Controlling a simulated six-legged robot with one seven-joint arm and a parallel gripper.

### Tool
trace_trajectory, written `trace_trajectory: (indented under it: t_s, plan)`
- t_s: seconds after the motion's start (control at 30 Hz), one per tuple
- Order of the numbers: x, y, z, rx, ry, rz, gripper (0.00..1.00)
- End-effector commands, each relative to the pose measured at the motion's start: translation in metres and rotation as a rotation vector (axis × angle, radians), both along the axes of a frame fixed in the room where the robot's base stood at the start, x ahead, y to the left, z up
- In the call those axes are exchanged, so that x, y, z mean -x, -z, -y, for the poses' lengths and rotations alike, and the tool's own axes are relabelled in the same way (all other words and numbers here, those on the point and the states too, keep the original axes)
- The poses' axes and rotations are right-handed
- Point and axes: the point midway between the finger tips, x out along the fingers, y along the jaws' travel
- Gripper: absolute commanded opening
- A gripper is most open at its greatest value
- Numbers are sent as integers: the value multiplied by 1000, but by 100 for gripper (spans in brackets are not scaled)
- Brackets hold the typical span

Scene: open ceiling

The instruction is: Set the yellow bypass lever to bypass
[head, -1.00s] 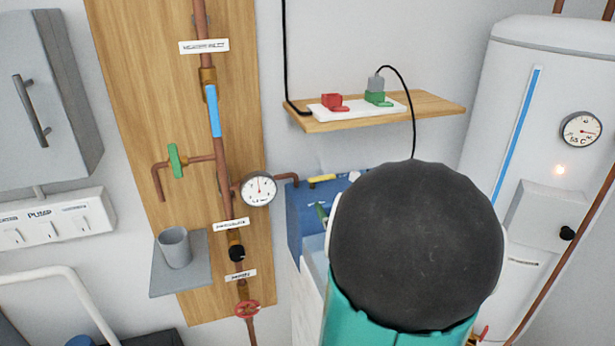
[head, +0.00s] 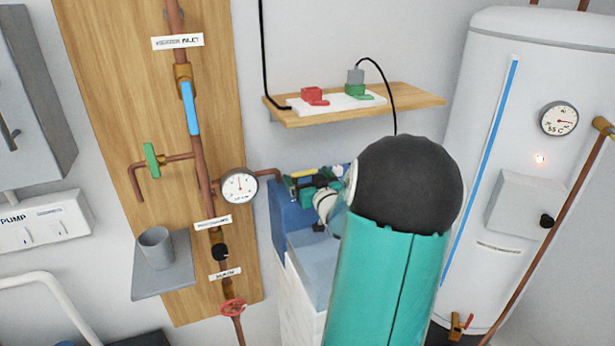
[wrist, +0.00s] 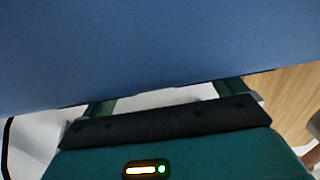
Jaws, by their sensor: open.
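The yellow lever (head: 302,173) lies roughly level on top of the blue unit (head: 281,208), at the end of a copper pipe in the head view. My gripper (head: 307,188) is at the top of this unit, just below and right of the lever; I cannot tell whether it touches it. In the wrist view my gripper (wrist: 165,97) has its two green fingers wide apart, with no object seen between them. A blue surface (wrist: 140,45) fills the upper part there and hides the fingertips. The lever does not show in the wrist view.
A wooden shelf (head: 425,99) with red and green plugs stands above the blue unit. A pressure gauge (head: 239,186) and pipes on a wooden board (head: 100,70) are to the left. A white tank (head: 530,75) stands to the right.

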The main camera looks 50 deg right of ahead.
Motion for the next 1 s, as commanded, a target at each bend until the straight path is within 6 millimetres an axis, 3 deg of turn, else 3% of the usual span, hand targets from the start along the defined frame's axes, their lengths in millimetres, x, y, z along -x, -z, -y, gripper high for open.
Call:
trace_trajectory:
  t_s: [0.37,0.67,1.0]
  plan:
    - [-6,0,5,0,1,0,94]
    - [-6,0,5,0,1,0,36]
    - [-7,-1,3,2,31,1,33]
